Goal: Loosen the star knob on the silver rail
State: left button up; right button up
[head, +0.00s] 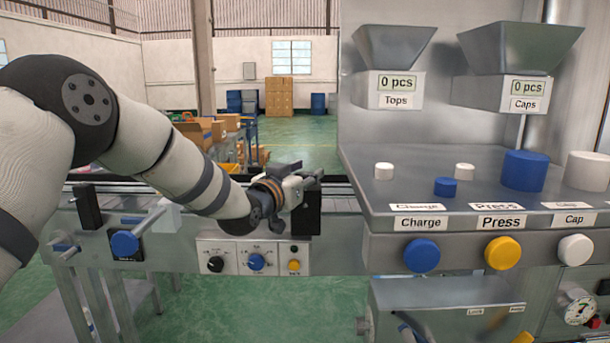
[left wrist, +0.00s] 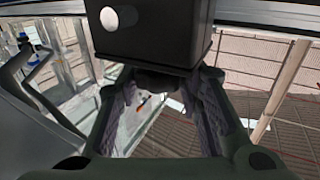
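My left gripper (head: 300,184) is at the black upright block (head: 306,213) on the silver rail (head: 335,187), near the middle of the head view. In the left wrist view, the underside of this block fills the top centre, with a pale round disc (left wrist: 124,17) on it. A dark knob (left wrist: 160,82), which looks like the star knob, lies between the two fingers of my left gripper (left wrist: 163,88). The fingers reach around both sides of it. Contact is too dark to make out, and the knob is hidden in the head view. My right gripper is out of view.
A control panel (head: 240,272) with several knobs sits just below the gripper. Another black block (head: 88,207) and a blue knob (head: 125,243) are further left. The steel machine (head: 480,243) with Charge, Press and Cap buttons stands close on the right.

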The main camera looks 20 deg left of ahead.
pick_arm(q)
jog(key=shift+d+r+n+y+p, duration=0.15)
jog(key=shift+n+y+p, duration=0.15)
jog(key=shift+n+y, duration=0.5)
jog(key=shift+y, duration=0.6)
jog(key=y, duration=0.1)
jog(key=n+y, duration=0.1)
jog(key=shift+f+n+y, duration=0.2)
jog(key=shift+n+y, duration=0.1)
jog(key=shift+w+d+f+n+y, duration=0.1)
jog(key=shift+f+n+y, duration=0.05)
jog(key=shift+n+y, duration=0.8)
jog(key=shift+f+n+g+y, duration=0.1)
jog(key=shift+n+g+y, duration=0.35)
jog(key=shift+y, duration=0.6)
jog(key=shift+n+g+y+b, duration=0.35)
jog(key=shift+n+y+b, duration=0.2)
jog(key=shift+y, duration=0.25)
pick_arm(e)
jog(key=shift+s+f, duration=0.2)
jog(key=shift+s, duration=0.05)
pick_arm(q)
jog(key=shift+r, duration=0.2)
